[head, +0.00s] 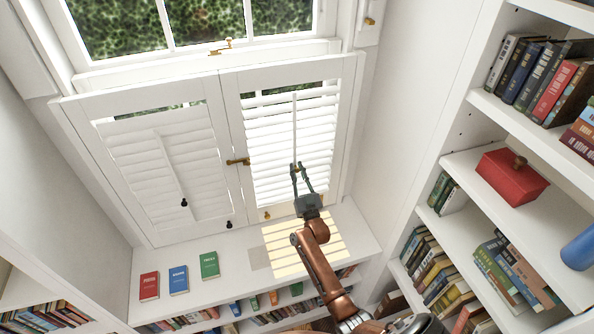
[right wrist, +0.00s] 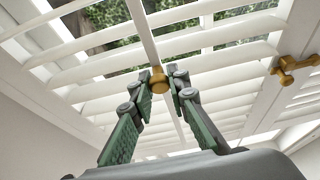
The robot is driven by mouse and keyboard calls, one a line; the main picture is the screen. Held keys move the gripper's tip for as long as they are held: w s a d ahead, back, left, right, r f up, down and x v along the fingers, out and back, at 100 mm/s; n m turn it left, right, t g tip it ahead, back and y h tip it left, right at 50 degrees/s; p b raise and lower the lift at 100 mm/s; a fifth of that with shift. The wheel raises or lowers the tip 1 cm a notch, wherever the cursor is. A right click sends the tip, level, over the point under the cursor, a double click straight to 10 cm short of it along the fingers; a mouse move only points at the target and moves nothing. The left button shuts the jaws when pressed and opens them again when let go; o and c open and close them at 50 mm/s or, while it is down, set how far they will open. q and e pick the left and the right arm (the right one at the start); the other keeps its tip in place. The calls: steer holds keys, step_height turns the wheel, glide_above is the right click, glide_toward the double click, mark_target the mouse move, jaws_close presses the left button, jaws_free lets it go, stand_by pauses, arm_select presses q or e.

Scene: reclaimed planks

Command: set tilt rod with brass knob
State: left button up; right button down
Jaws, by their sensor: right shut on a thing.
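The white tilt rod (head: 294,120) runs down the middle of the right shutter panel (head: 232,110), whose slats stand open with light between them. Its brass knob (right wrist: 159,82) is at the rod's lower end in the right wrist view. My right gripper (head: 298,168) is shut on the knob, with its green-padded fingers on either side of it; its fingertips also show in the right wrist view (right wrist: 168,78). The left shutter panel (head: 230,190) has its own tilt rod (head: 167,165) with a black knob (head: 184,202), and its slats look nearly closed. My left gripper is out of view.
A brass latch (head: 237,161) joins the panels at mid-height. A bookcase with a red box (head: 511,177) rises at the right.

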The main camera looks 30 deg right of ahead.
steer(key=shift+f, duration=0.1)
step_height(320, 180, down, 5)
steer(key=b, duration=0.3)
steer(key=shift+b, duration=0.3)
steer(key=c, duration=1.8)
jaws_free()
steer(key=shift+c, duration=0.2)
